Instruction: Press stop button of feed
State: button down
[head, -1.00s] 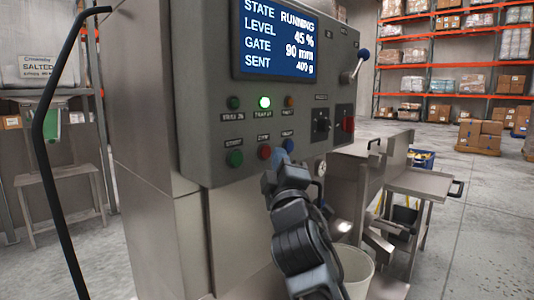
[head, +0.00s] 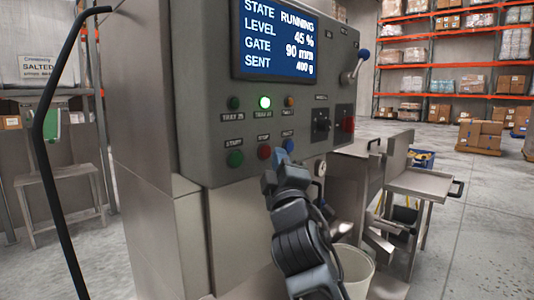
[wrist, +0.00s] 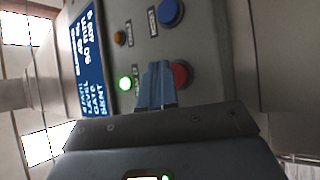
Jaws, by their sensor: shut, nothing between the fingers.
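The red stop button (head: 264,152) sits in the lower row of the grey control panel (head: 215,130), between the green start button (head: 235,158) and a blue button (head: 287,146). The screen (head: 277,38) reads STATE RUNNING. My gripper (head: 278,158) is shut and empty, with its blue fingertips just below and right of the red button in the head view. In the wrist view the shut fingers (wrist: 157,84) cover part of the red button's (wrist: 181,73) left edge. I cannot tell whether they touch it.
A green lamp (head: 265,102) glows in the row above. A lever with a blue knob (head: 363,53) and a red switch (head: 348,124) are at the panel's right. A white bin (head: 354,272) stands below, beside a metal table (head: 423,184).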

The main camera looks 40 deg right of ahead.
jog(key=shift+w, duration=0.15)
jog(key=shift+w, duration=0.25)
jog(key=shift+w+b, duration=0.35)
jog(key=shift+w, duration=0.1)
dwell(0.9)
jog(key=shift+s, duration=0.15)
jog(key=shift+s+p, duration=0.35)
jog(key=shift+s, duration=0.4)
jog(key=shift+s, duration=0.1)
jog(key=s+p, duration=0.1)
jog(key=s, duration=0.3)
jog(key=shift+s+p, duration=0.35)
jog(key=shift+s, duration=0.05)
dwell(0.8)
